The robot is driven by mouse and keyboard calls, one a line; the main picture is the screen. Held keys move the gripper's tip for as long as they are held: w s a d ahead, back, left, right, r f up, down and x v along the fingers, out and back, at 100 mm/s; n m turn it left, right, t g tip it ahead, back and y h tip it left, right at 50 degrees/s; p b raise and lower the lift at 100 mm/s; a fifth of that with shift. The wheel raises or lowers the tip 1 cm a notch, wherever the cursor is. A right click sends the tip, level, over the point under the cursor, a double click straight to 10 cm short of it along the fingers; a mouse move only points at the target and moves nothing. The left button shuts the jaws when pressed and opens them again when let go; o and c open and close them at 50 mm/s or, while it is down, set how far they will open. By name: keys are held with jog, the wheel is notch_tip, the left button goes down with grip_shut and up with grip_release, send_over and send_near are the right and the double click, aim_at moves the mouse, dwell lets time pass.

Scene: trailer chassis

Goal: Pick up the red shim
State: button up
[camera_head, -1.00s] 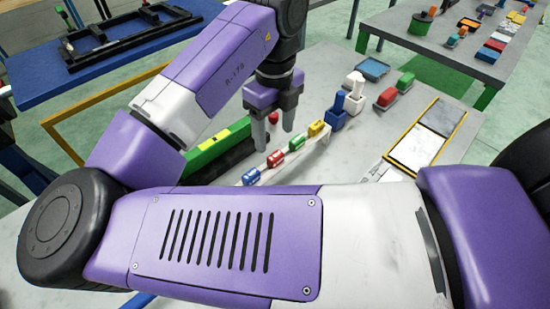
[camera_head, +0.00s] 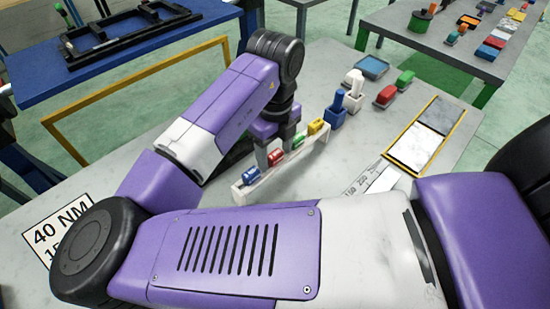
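My gripper (camera_head: 275,150) points down at the rack, right at the red shim. Its fingers are apart, one on the left and one on the right behind the shim in the picture. I cannot tell whether they touch it. The gripper partly hides the shim's upper part.
Blue (camera_head: 335,117) and white (camera_head: 354,92) holders stand beyond the rack. Red (camera_head: 386,96) and green (camera_head: 405,80) blocks and a blue tray (camera_head: 373,67) lie farther back. A yellow-framed panel (camera_head: 413,147) is at right. A "40 NM" card (camera_head: 60,228) lies at left.

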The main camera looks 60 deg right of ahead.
grip_shut()
